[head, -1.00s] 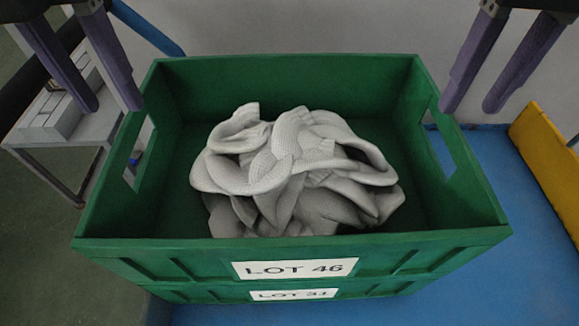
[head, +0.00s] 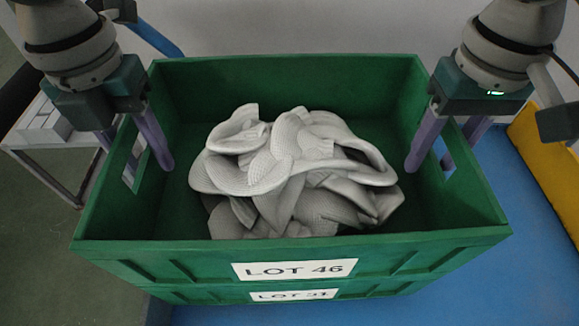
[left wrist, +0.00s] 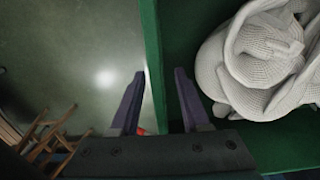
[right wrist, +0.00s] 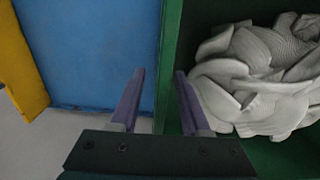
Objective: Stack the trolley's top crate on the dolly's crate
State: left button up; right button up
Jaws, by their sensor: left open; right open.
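The green top crate (head: 190,254), labelled LOT 46, is upright and holds a heap of pale grey socks (head: 285,175). It sits on a second green crate (head: 210,294), of which only a front strip with a partly covered label shows. My left gripper (head: 136,150) is open over the top crate's left wall, one finger inside and one outside; the left wrist view shows this wall (left wrist: 152,60) between the fingers. My right gripper (head: 440,150) is open across the right wall likewise, which shows in the right wrist view (right wrist: 170,50). I cannot identify the dolly or its crate.
A grey table (head: 55,145) with pale blocks stands at the left. A blue surface (head: 520,220) lies right of the crates, with a yellow panel (head: 548,150) beyond. A grey wall is behind. The left wrist view shows a wooden frame (left wrist: 45,135) on the floor.

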pick_arm(q)
grip_shut()
pick_arm(e)
grip_shut()
pick_arm(q)
jog(key=shift+r, duration=0.1)
pick_arm(e)
jog(key=shift+r, duration=0.1)
dwell(0.9)
